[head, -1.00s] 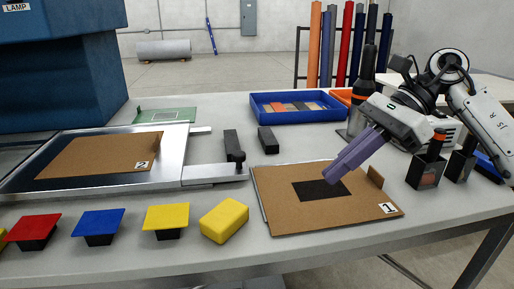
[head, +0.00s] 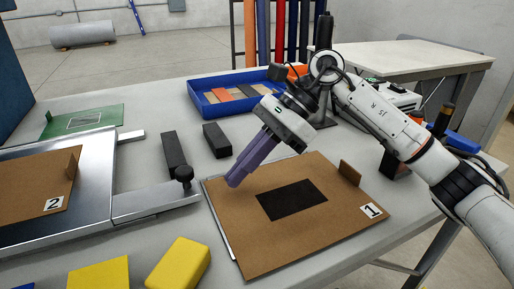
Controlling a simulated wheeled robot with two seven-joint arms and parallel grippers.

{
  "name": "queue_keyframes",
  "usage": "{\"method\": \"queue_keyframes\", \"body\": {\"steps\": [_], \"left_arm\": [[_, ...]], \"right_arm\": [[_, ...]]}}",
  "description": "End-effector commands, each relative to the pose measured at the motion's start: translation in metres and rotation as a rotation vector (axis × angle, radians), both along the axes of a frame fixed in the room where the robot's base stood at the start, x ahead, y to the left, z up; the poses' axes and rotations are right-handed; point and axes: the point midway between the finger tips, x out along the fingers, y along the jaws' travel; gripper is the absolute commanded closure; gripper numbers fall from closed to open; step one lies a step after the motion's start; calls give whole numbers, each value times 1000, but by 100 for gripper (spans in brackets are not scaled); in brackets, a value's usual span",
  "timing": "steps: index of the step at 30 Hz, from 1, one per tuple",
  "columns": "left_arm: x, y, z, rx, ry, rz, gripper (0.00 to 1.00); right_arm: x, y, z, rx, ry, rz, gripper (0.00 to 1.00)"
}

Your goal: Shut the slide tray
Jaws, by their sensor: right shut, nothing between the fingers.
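The slide tray (head: 98,163) is a flat silvery metal tray at the left, cut off by the picture's edge. A brown board marked 2 (head: 38,195) lies on it. My right gripper (head: 233,183), with long purple fingers, is shut and empty. It points down-left, right of the knob and apart from it, near the left edge of the brown board marked 1 (head: 335,225). My left gripper is not in view.
A blue bin (head: 212,107) with coloured pieces stands at the back. A yellow block (head: 178,265) is at the front. A green board (head: 85,121) lies at the back left. Bare table lies between the knob and board 1.

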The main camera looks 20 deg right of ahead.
Motion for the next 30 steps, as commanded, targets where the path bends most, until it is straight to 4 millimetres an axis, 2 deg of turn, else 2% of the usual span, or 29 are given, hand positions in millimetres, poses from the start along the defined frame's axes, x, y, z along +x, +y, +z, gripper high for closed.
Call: {"method": "queue_keyframes", "body": {"steps": [1,4,9,24,30], "left_arm": [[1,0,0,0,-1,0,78],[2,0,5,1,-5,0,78],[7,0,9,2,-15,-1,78],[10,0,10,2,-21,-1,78],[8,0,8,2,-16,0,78]], "right_arm": [[-1,7,-7,0,3,3,100],[-1,25,-3,1,-2,4,100],[0,40,-4,0,-1,1,100],[0,45,-4,0,0,0,100],[-1,61,-4,1,-1,4,100]]}}
